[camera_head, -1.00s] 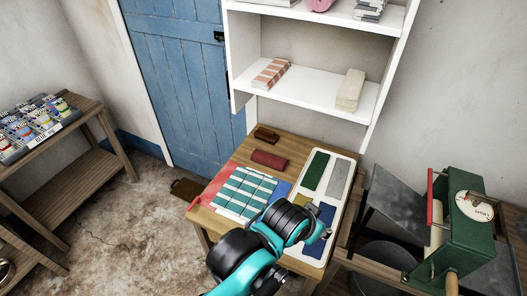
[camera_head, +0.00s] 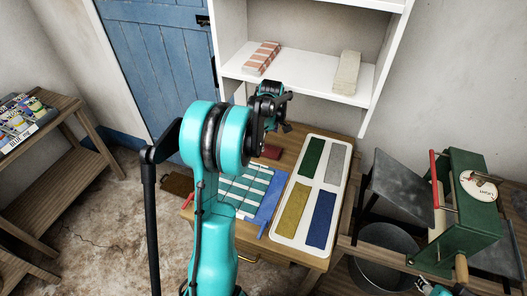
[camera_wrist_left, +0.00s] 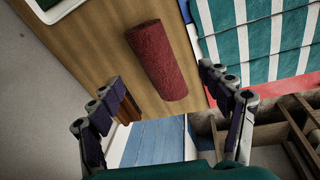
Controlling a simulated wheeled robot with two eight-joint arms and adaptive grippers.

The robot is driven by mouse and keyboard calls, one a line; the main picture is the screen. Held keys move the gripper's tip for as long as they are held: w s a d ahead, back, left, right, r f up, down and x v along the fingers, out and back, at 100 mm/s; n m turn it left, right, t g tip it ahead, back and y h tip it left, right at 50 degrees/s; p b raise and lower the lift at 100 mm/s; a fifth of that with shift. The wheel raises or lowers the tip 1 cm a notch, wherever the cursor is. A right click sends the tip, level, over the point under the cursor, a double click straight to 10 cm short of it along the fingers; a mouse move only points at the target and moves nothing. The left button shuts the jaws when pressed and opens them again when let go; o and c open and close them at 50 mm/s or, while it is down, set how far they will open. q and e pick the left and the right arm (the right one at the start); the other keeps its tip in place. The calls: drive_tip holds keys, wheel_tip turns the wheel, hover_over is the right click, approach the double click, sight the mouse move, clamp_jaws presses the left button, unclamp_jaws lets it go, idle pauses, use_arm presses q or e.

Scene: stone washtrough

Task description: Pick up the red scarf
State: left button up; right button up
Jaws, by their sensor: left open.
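The red scarf is a dark red roll (camera_head: 272,152) lying on the wooden table, partly hidden by my left arm and gripper in the head view. In the left wrist view the rolled scarf (camera_wrist_left: 158,60) shows whole, with a fuzzy surface. My left gripper (camera_head: 280,122) is above the back part of the table. Its fingers (camera_wrist_left: 160,75) are spread open and empty, one to each side of the roll's near end in the picture, apart from it. A small teal and dark piece at the head view's bottom right may be my right gripper; its jaws cannot be made out.
A teal striped cloth (camera_head: 245,190) lies beside the roll. A white tray (camera_head: 278,224) holds green, grey, yellow and blue cloths. A white shelf (camera_head: 300,83) rises behind the table. A green machine (camera_head: 462,217) and a metal tub (camera_head: 385,279) stand to the right.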

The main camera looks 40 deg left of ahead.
sight(271, 152)
use_arm(q)
drive_tip(key=shift+n, duration=0.7)
drive_tip(key=a+f, duration=0.2)
drive_tip(key=f, duration=0.1)
drive_tip(key=a+f+b, duration=0.1)
drive_tip(key=f, duration=0.1)
drive_tip(key=shift+w+f, duration=0.1)
drive_tip(key=shift+w, duration=0.25)
drive_tip(key=f, duration=0.1)
drive_tip(key=f+b, duration=0.1)
drive_tip(key=f, duration=0.1)
drive_tip(key=f+b, duration=0.1)
drive_tip(key=shift+w+a+f, duration=0.15)
drive_tip(key=shift+w+a, duration=0.15)
drive_tip(key=shift+w, duration=0.05)
drive_tip(key=shift+w+a+f+b, duration=0.1)
drive_tip(key=shift+f+b, duration=0.2)
drive_tip(key=shift+f, duration=0.15)
drive_tip(key=shift+r, duration=0.15)
drive_tip(key=shift+c, duration=0.9)
drive_tip(key=c, duration=1.2)
